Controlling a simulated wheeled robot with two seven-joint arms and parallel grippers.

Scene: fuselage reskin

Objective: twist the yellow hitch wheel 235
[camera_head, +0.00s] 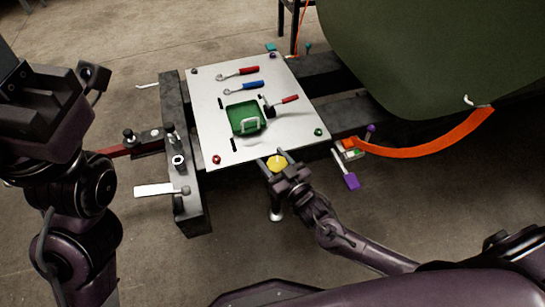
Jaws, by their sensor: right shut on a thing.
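The yellow hitch wheel (276,163) sits just off the near edge of the pale tool plate, close to the middle of the view. My right gripper (274,161) reaches it from below right, with one finger on each side, and is shut on it. The gripper body hides the wheel's near part and most of what is under it. My left arm stands at the left side of the view; its dark end is large and close, and I cannot make out its fingertips or what they hold.
The pale plate (290,140) on a dark frame (194,218) carries a green tray (243,118), a red-handled wrench (238,73), a blue-handled wrench (243,88) and a hammer (281,104). An orange strap (425,146) and purple lever (351,181) lie right. A green fuselage panel (440,50) rises behind.

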